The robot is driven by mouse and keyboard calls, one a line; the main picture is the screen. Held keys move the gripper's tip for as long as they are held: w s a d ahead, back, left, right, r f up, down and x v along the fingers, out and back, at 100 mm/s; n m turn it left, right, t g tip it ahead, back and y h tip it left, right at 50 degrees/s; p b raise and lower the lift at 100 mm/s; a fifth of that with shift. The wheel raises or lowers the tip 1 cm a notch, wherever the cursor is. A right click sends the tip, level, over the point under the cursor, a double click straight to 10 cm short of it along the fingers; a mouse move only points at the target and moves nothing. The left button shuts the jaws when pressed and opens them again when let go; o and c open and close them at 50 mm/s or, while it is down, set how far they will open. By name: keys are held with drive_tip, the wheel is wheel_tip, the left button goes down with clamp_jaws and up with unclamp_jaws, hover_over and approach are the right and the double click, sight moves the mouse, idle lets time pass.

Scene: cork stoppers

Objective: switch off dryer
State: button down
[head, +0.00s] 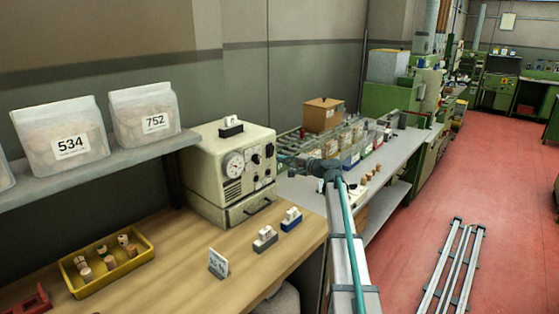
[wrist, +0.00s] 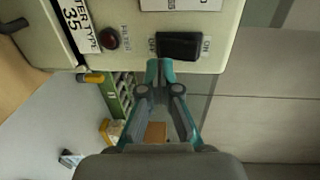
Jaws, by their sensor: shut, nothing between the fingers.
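The dryer (head: 235,170) is a cream box with dials on its front, standing at the back of the wooden bench. In the wrist view, a cream panel of it (wrist: 215,52) fills the top, with a black rocker switch (wrist: 180,46) marked ON beside it. My gripper (wrist: 159,70) is shut and empty, its teal fingertips at the lower left edge of the switch. I cannot tell whether they touch it. In the head view my gripper (head: 284,158) reaches from the right to the dryer's right side, where the switch is hidden.
A drawer (head: 251,207) is under the dryer's front. A grey table with bins (head: 352,160) lies behind my arm.

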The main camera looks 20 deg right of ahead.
drive_tip(key=s+d+f+b, duration=0.2)
drive_tip(key=s+d, duration=0.3)
drive_tip(key=s, duration=0.3)
drive_tip(key=shift+s, duration=0.4)
